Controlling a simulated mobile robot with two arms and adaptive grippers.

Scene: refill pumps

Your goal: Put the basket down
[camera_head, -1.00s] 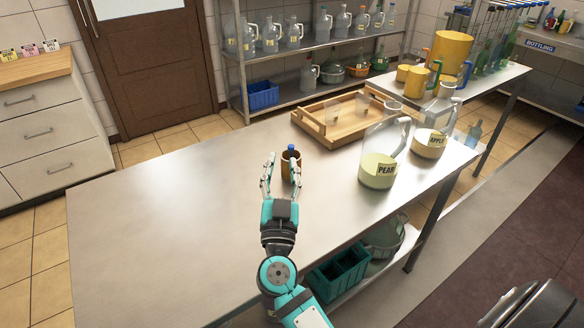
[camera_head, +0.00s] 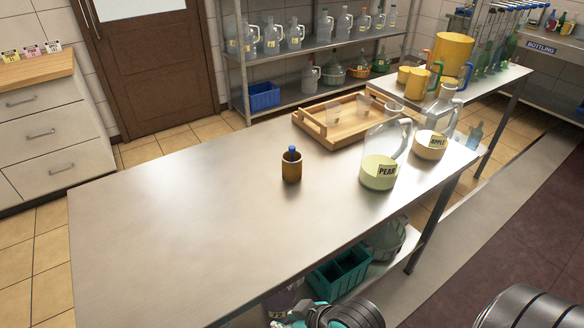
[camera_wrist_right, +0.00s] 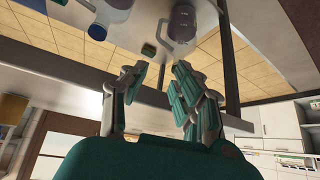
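A small brown round container (camera_head: 291,168), the only basket-like thing on the table, stands upright on the steel table (camera_head: 170,215). A blue-capped item (camera_head: 292,153) sticks up out of it; its lower part is hidden. No gripper touches the container. My right gripper (camera_wrist_right: 158,72) shows in the right wrist view, with its fingers apart and nothing between them. In the head view only parts of my arm show at the bottom edge, below the table's front edge. My left gripper is not in view.
A wooden tray (camera_head: 316,132) lies at the table's back. Two labelled jugs, PEAR (camera_head: 378,174) and APPLE (camera_head: 430,146), stand to the right. The table's left half is clear. A green crate (camera_head: 340,274) sits on the lower shelf near my arm.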

